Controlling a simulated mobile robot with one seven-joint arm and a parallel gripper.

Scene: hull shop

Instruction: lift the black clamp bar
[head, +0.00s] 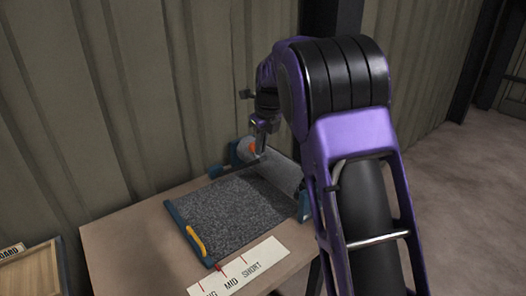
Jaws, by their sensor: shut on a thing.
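My gripper (260,153) points down at the back of the cutting board, right beside the grey roll (279,172). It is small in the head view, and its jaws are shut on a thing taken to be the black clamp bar. The bar itself cannot be made out clearly; it is dark and small there, and my arm covers part of that area. Whether it is clear of the board cannot be told. The roll lies between blue end brackets, with an orange spot at its left end. A dark grey textured sheet (232,214) lies in front of it.
The board has a blue left edge (187,233) with a yellow handle (196,241). A wooden tray (32,272) stands at lower left. A corrugated wall (150,90) rises behind.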

